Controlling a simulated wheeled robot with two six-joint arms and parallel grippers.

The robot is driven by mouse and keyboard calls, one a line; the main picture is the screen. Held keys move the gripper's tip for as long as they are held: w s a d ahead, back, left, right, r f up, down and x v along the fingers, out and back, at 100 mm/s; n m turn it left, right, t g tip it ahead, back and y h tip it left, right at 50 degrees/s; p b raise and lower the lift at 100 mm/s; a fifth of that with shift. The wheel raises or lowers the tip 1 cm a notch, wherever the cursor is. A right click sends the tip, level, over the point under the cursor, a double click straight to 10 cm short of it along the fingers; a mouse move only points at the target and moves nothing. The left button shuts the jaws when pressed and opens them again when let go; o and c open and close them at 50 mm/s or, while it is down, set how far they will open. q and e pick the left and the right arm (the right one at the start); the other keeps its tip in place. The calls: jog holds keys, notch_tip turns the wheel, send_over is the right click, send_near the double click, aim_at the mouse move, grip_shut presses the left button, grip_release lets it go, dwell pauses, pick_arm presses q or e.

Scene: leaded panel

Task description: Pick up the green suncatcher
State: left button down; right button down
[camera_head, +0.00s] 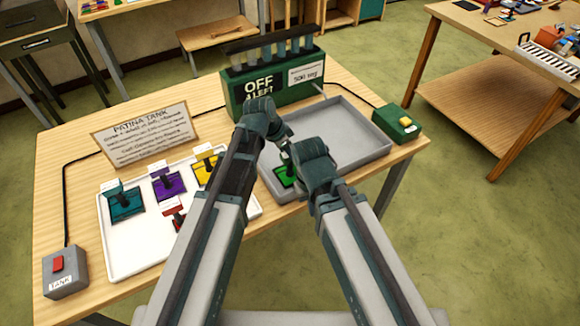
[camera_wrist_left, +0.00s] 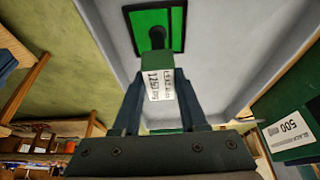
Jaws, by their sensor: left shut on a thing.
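The green suncatcher (camera_head: 285,177) is a green plate with a dark border, inside the grey tray (camera_head: 345,130). In the left wrist view the suncatcher (camera_wrist_left: 176,38) has a dark stem and a green block with a white label. My left gripper (camera_wrist_left: 157,75) is shut on this block, one finger on each side. I cannot tell whether the plate touches the tray floor. In the head view my left wrist is above the tray's left side, its fingers mostly hidden. My right gripper (camera_head: 312,162) is close beside the suncatcher; its jaw opening is hidden.
A white tray (camera_head: 120,245) at left holds teal (camera_head: 122,201), purple (camera_head: 167,184), yellow (camera_head: 208,169) and red (camera_head: 174,219) pieces. A green box (camera_head: 262,92) reading OFF stands behind. A yellow-button box (camera_head: 399,122) is right of the grey tray. A sign (camera_head: 146,134) stands at back left.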

pick_arm(q)
jog(key=shift+r, duration=0.1)
pick_arm(e)
jog(key=shift+r, duration=0.1)
dwell(0.6)
